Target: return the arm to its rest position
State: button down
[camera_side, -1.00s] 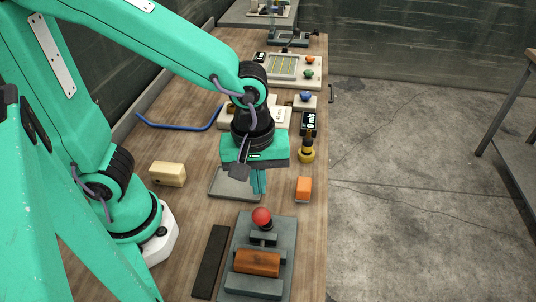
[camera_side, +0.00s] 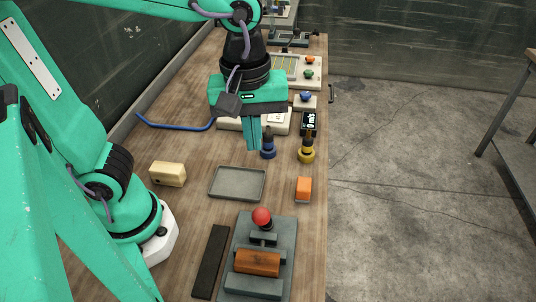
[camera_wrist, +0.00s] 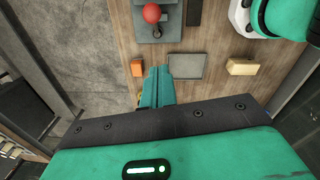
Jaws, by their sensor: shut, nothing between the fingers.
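My gripper (camera_side: 253,134) is teal with a black wrist. In the side view it hangs with its fingers pointing down above the bench, beyond the grey tray (camera_side: 237,197). Its fingers are shut with nothing between them. In the wrist view the shut fingers (camera_wrist: 157,82) show at the centre, above the bench edge, and the grey tray (camera_wrist: 186,65) lies empty to their right. A dark blue knobbed piece (camera_side: 268,150) stands just right of the fingertips in the side view. My gripper hides part of the pale boxes behind it.
A clamp fixture with a red ball (camera_side: 262,217) and brown roller (camera_side: 258,262) stands at the front. An orange block (camera_side: 304,188), a yellow-based piece (camera_side: 307,153), a wooden block (camera_side: 168,174) and a dark bar (camera_side: 211,262) surround the tray. A blue hose (camera_side: 175,126) lies at left.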

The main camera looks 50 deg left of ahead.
jog(key=a+m+t, duration=0.5)
jog(key=a+m, duration=0.6)
jog(key=a, duration=0.3)
jog(key=shift+s+f, duration=0.25)
jog(key=shift+f, duration=0.15)
